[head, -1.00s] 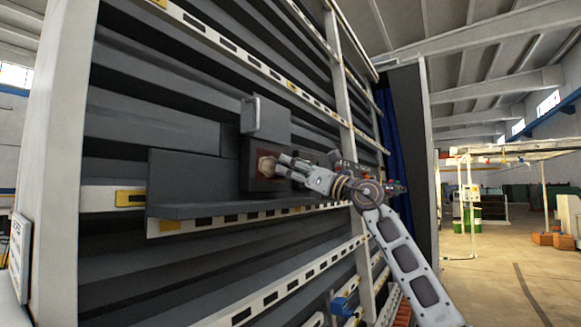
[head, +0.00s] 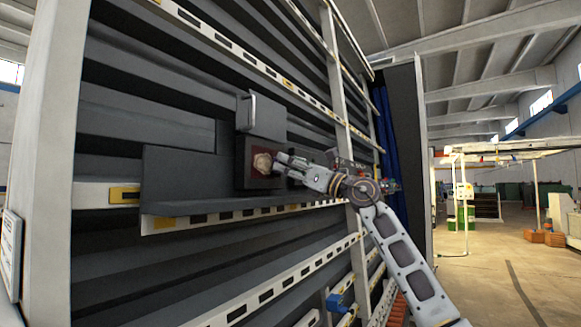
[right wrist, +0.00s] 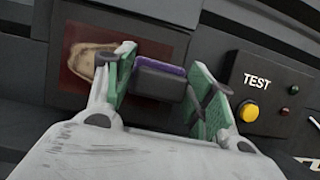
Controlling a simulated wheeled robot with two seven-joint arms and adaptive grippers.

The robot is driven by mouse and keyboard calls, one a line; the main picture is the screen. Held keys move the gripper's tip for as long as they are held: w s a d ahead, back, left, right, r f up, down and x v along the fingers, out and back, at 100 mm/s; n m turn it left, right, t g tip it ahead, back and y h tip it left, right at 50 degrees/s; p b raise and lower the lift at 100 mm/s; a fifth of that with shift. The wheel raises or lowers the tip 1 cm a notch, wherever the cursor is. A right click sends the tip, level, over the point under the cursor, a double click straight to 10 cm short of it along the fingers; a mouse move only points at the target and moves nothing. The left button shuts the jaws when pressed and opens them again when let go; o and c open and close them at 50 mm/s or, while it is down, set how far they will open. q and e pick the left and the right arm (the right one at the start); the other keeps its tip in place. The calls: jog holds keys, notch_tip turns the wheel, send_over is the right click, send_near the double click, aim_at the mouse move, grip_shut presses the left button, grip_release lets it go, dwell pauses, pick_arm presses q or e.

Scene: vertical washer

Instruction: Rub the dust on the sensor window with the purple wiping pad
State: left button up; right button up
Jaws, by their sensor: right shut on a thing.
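The sensor window (right wrist: 75,65) is a dark red pane in a dark housing, seen also in the head view (head: 251,176). A beige dust patch (right wrist: 93,62) lies on it, also visible in the head view (head: 262,163). My right gripper (right wrist: 165,67) is shut on the purple wiping pad (right wrist: 158,70), which sits between its green-lined fingers. The pad is at the window's right edge, right of the dust; whether it touches the pane I cannot tell. In the head view the right gripper (head: 277,164) hides the pad. My left gripper is out of view.
A yellow button (right wrist: 249,111) under a TEST label, with a red and a green lamp beside it, is right of the gripper. A cover with a handle (head: 262,115) is above the window. A grey ledge (head: 215,206) runs below.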

jog(key=shift+s+a, duration=0.1)
jog(key=shift+s+a+b, duration=0.8)
jog(key=shift+s+a, duration=0.2)
jog(key=shift+s, duration=0.3)
jog(key=shift+s+a+f+b, duration=0.1)
jog(key=shift+s+a+b, duration=0.45)
jog(key=shift+s, duration=0.2)
jog(key=shift+s+a+b, duration=0.45)
jog(key=shift+s+b, duration=0.1)
jog(key=shift+s, duration=0.15)
jog(key=shift+s, duration=0.1)
